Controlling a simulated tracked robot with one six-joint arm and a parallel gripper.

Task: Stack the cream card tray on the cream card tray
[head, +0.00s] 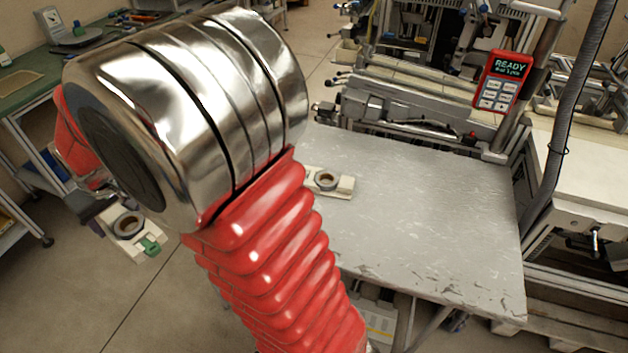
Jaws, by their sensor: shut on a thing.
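One cream card tray (131,249) hangs at the left, in the air over the floor. It carries a tape reel (128,225) and a green piece (150,245) at its front. My gripper (101,211) is shut on this tray at its left side; my arm hides most of the gripper. The other cream card tray (346,188) lies on the grey table top, near its left edge, with a tape reel (327,180) on it. My arm covers part of its left side. The two trays are well apart.
The worn grey table top (430,220) is clear right of the tray. A machine with rollers stands behind it, with a red READY control box (503,82) and a dark hose (575,120) at the right. A green-topped bench (35,80) is at the far left.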

